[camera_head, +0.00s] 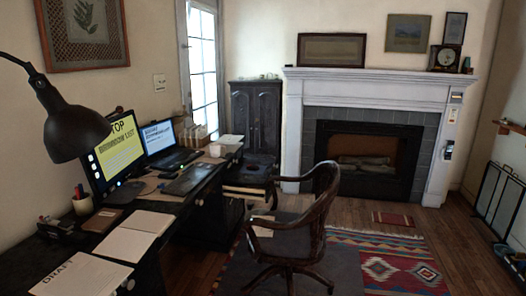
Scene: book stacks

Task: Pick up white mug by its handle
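I cannot clearly make out a white mug with a handle. A small whitish cup (82,203) with pens in it stands on the desk at the left, beside the nearer monitor. Another small white object (215,150) sits near the far end of the desk. It is too small to tell whether it is a mug. Neither of my grippers shows in the head view.
The dark desk (150,193) runs along the left wall with monitors (122,152), a black lamp (72,125) and papers (85,273). A wooden armchair (290,240) stands beside it on a patterned rug (395,268). Floor near the fireplace (362,160) is mostly clear.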

